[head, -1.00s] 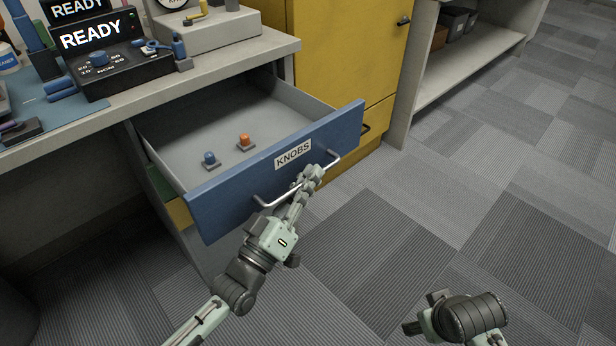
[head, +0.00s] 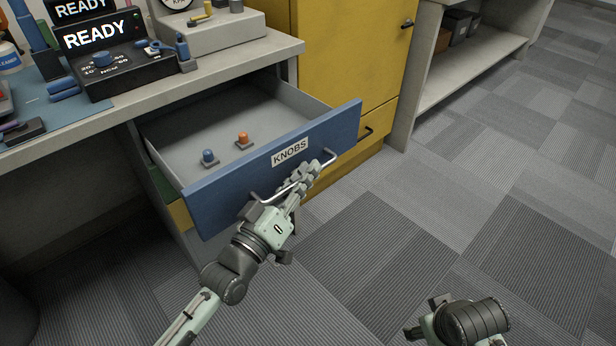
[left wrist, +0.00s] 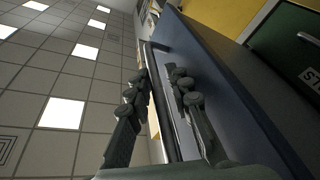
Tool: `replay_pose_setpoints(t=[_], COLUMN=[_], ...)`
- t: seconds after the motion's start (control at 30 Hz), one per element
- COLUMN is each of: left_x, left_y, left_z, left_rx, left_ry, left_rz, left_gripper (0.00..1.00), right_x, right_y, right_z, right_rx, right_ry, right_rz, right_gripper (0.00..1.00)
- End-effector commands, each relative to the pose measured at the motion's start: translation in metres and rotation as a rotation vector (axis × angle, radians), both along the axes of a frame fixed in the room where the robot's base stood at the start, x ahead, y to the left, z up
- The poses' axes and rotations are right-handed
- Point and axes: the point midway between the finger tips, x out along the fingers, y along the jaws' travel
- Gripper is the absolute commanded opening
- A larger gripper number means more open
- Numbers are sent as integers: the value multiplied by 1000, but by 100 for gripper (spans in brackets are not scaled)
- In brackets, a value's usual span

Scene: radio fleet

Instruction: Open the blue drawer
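The blue drawer (head: 235,190), labelled KNOBS, is pulled well out from under the desk. Its interior shows. A metal bar handle (head: 330,155) runs across its front. My left gripper (head: 307,170) is at the handle, in front of the drawer face. In the left wrist view the fingers (left wrist: 160,90) stand apart on either side of the bar, with a gap visible beside it. The blue drawer front (left wrist: 225,80) fills the right side of that view. My right gripper (head: 415,332) is only partly in view at the bottom, away from the drawer; its fingers are not clear.
A blue knob (head: 208,157) and an orange knob (head: 243,139) are in the drawer. A yellow cabinet (head: 345,50) stands right of it. The desk (head: 230,62) above holds a READY display (head: 92,35). The carpeted floor (head: 450,200) to the right is clear.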

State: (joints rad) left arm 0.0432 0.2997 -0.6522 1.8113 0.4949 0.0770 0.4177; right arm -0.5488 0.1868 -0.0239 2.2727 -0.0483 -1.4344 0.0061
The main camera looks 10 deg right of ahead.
Motion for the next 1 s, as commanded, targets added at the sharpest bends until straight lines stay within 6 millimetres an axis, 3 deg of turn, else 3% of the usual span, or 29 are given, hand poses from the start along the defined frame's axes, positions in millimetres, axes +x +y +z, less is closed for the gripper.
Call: replay_pose_setpoints(t=[0.03,0.33,0.37,1.0], left_x=[-16,-16,5,-26], left_y=[-8,-8,2,26], left_z=[104,108,12,-12], left_rx=[-98,-95,8,14], left_ry=[-157,-157,-13,8], left_rz=[-23,-24,11,6], left_gripper=[19,19,19,19], right_x=[0,0,0,0], right_y=[0,0,0,0], right_z=[4,4,4,3], right_rx=[0,0,0,0], right_ry=[0,0,0,0], right_rz=[0,0,0,1], right_gripper=[61,61,61,61])
